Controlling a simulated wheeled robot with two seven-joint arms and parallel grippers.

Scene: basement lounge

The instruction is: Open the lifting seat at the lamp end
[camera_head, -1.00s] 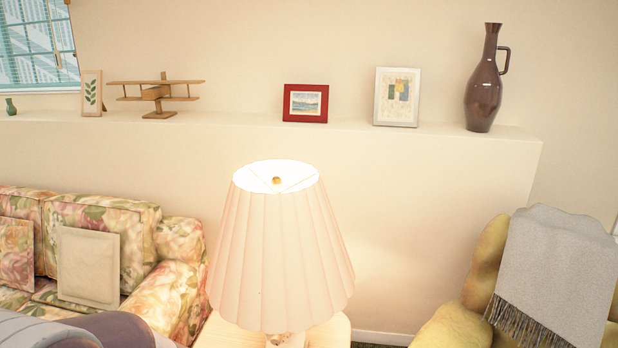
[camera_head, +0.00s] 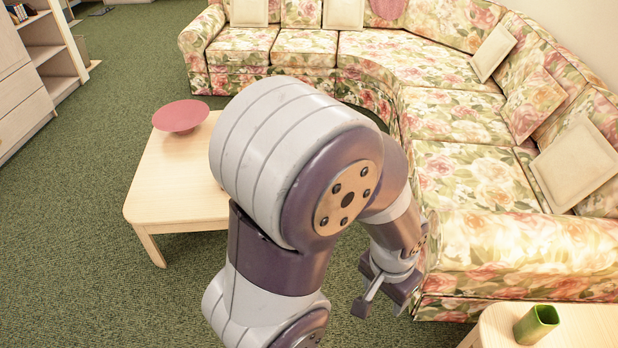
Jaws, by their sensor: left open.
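The floral corner sofa (camera_head: 450,115) curves along the back and right of the view. Its seat at the near end (camera_head: 470,178) lies flat beside the padded armrest (camera_head: 530,240), and no raised seat shows. My left gripper (camera_head: 382,303) is open and empty. In the picture it hangs low over the carpet, just left of the armrest's front end; I cannot tell whether it touches the sofa. My left arm hides part of the sofa's front. The lamp is out of view, but bright light falls on the armrest. My right gripper is not in view.
A light wood table (camera_head: 165,180) with a red dish (camera_head: 181,116) stands left of my arm. A pale side table (camera_head: 585,325) with a green cup (camera_head: 536,324) stands at bottom right. Loose cushions (camera_head: 575,163) lean on the sofa back. Green carpet (camera_head: 70,240) is clear at left.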

